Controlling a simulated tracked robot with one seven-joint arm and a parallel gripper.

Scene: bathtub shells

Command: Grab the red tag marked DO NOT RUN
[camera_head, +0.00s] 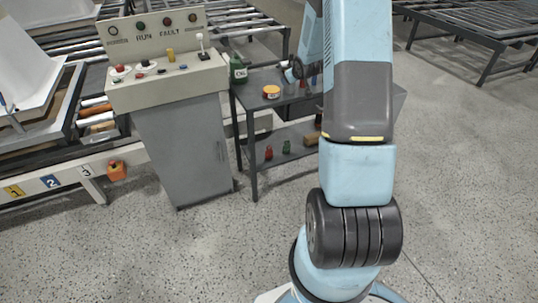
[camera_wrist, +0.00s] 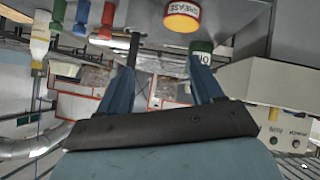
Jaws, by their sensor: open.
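I cannot make out a red tag with the words DO NOT RUN in either view. The grey control console (camera_head: 185,140) stands left of centre in the head view, with RUN and FAULT lettering, lamps, a red button (camera_head: 119,68) and a small lever. It also shows upside down at the right of the wrist view (camera_wrist: 285,85). My gripper (camera_wrist: 164,75) is open, its two blue fingers apart with nothing held between them. In the head view my arm hides most of it, near the shelf cart right of the console.
The dark shelf cart (camera_head: 256,112) holds a green oil bottle (camera_head: 238,70) and a grease tin (camera_head: 271,92), with small bottles below. An orange box (camera_head: 117,170) is on the conveyor side, left of the console. Floor in front (camera_head: 130,255) is clear.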

